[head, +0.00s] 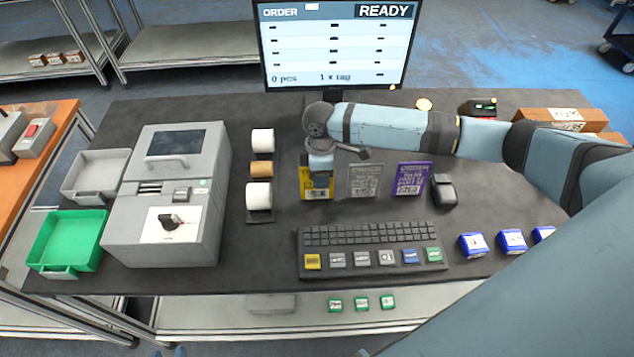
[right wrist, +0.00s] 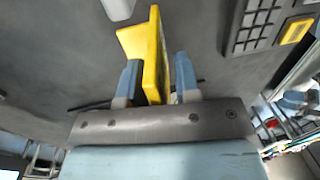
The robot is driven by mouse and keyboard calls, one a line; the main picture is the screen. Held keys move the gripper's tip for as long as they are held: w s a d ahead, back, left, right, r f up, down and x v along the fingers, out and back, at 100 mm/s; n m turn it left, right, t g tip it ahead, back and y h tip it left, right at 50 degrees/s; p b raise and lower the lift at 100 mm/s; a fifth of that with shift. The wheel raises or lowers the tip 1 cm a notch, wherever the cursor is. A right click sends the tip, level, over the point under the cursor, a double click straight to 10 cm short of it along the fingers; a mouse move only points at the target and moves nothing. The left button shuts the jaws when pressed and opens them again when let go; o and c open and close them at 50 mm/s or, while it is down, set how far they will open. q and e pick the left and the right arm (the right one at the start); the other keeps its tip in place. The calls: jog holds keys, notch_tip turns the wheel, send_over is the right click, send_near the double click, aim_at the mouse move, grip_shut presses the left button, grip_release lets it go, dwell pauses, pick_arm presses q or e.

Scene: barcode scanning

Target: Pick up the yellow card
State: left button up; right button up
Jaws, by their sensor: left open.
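The yellow card (head: 312,190) stands at the left end of a row with a grey card (head: 364,181) and a purple card (head: 411,178) on the dark table. My right arm reaches in from the right, and its gripper (head: 320,170) is over the yellow card, hiding its upper middle. In the right wrist view the yellow card (right wrist: 153,50) is between the two fingers of my right gripper (right wrist: 158,85). The card is very close to both fingers; whether they press on it is not clear. My left gripper is not in view.
A keyboard (head: 370,235) lies in front of the cards. White rolls (head: 262,140) stand to their left, beside a grey machine (head: 170,190). A black device (head: 444,190) is right of the purple card. Blue boxes (head: 512,240) lie at the right. A monitor (head: 335,45) stands behind.

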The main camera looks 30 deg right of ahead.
grip_shut()
jog(key=shift+r, duration=0.1)
